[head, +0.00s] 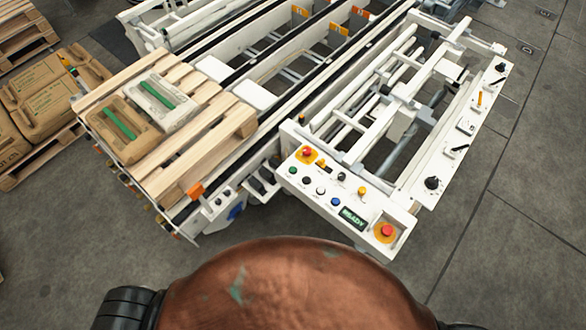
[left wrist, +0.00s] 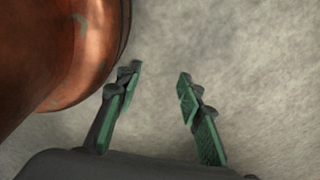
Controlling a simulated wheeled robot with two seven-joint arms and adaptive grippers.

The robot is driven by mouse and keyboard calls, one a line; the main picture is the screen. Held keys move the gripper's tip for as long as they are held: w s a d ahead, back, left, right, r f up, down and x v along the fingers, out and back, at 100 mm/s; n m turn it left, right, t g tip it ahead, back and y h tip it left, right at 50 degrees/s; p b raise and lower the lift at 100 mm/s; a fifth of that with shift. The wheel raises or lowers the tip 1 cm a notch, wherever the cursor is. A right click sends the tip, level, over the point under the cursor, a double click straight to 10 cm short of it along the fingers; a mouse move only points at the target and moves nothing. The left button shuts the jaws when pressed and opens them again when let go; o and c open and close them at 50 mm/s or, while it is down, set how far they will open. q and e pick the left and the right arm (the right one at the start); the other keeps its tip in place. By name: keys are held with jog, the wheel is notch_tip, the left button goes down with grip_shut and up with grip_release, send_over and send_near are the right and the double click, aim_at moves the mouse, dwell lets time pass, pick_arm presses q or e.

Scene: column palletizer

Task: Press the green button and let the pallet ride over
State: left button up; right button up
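The green button (head: 292,170) is small and sits at the left end of the white control panel (head: 320,215) in the head view. The wooden pallet (head: 207,139) rests on the near left end of the conveyor and carries a brown bag (head: 117,137) and a pale bag (head: 172,106), each with a green stripe. My left gripper (left wrist: 161,83) shows in the left wrist view, fingers apart with only bare floor between them. Neither gripper shows in the head view, so the left one is not seen near the panel. The right gripper is out of sight.
The panel also has red stop knobs (head: 387,230), other buttons and a display reading READY (head: 352,217). White frame rails (head: 380,110) stand behind it. Brown sacks (head: 40,95) lie on another pallet at far left. The floor at right (head: 530,210) is clear.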

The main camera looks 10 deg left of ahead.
pick_arm(q)
jog(key=shift+c, duration=0.5)
grip_shut()
jog(key=shift+a, duration=0.1)
dwell(0.9)
